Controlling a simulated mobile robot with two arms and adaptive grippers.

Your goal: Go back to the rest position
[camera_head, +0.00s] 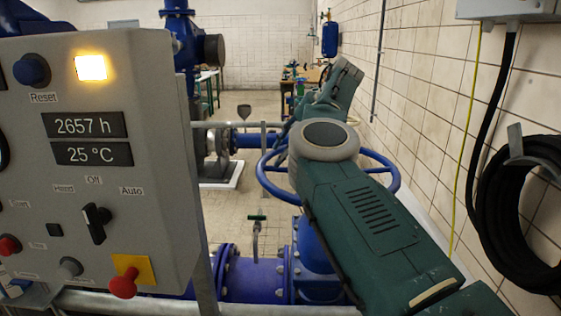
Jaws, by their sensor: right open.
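My right arm (365,215) comes in from the lower right, a dark green link with a grey round joint cap (331,135). Beyond that joint, a further green and grey part of the arm (335,88) points up and back. My right gripper is small at the far end of this arm and largely hidden by it; it is open, and I see nothing held in it. My left gripper is not in view.
A grey control panel (150,215) with buttons, switches and a lit yellow lamp fills the left side. A blue handwheel (268,178) is close behind my right arm. Blue pipes (250,282) run below. A coiled black hose (500,215) hangs on the tiled right wall.

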